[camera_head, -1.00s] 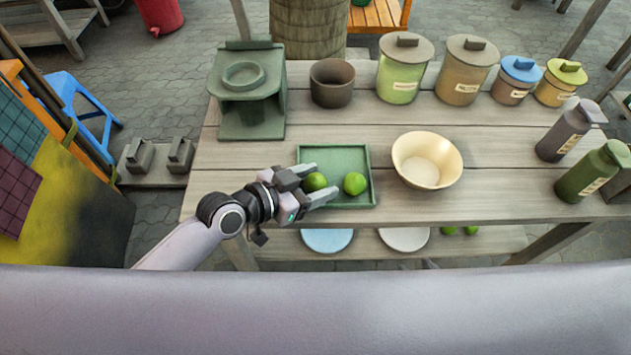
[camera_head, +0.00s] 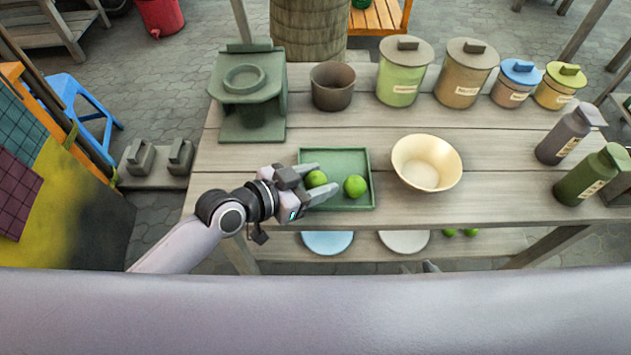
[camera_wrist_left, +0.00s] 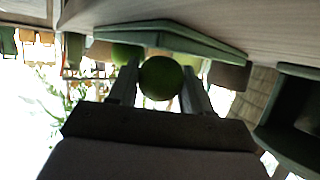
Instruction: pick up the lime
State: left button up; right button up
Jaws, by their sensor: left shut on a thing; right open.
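A green lime (camera_head: 316,179) is between the fingers of my left gripper (camera_head: 314,184), which is shut on it. It also shows in the left wrist view (camera_wrist_left: 160,79), between both fingers. It is over the left part of the square green tray (camera_head: 338,202); the gap beneath it is hard to tell. A second lime (camera_head: 355,186) lies in the tray to its right, clear of the fingers. A small grey tip (camera_head: 430,266) above my body's edge seems to belong to my right gripper; the rest is hidden.
A cream bowl (camera_head: 426,163) stands right of the tray. A green stand (camera_head: 250,92), a brown pot (camera_head: 332,87) and several lidded jars line the back. Two bottles (camera_head: 592,174) stand at the right. Plates and more limes (camera_head: 450,232) are on a lower shelf.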

pick_arm(q)
notch_tip(320, 180, up, 18)
jog(key=r+p, duration=0.1)
jog(key=p, duration=0.1)
jog(key=s+a+f+n+t+y, duration=0.1)
jog(key=a+f+n+t+y, duration=0.3)
jog(key=a, duration=0.7)
jog(key=s+a+n+t+y, duration=0.1)
jog(key=a+n+t+y, duration=0.1)
jog(key=a+n+y, duration=0.7)
notch_tip(320, 180, up, 4)
jog(key=f+m+g+h, duration=0.1)
jog(key=m+g+h, duration=0.5)
jog(key=m+h, duration=0.7)
send_over(316, 176)
jog(key=shift+r, duration=0.25)
notch_tip(316, 176, down, 20)
jog(key=shift+r+b, duration=0.2)
jog(key=shift+b, duration=0.95)
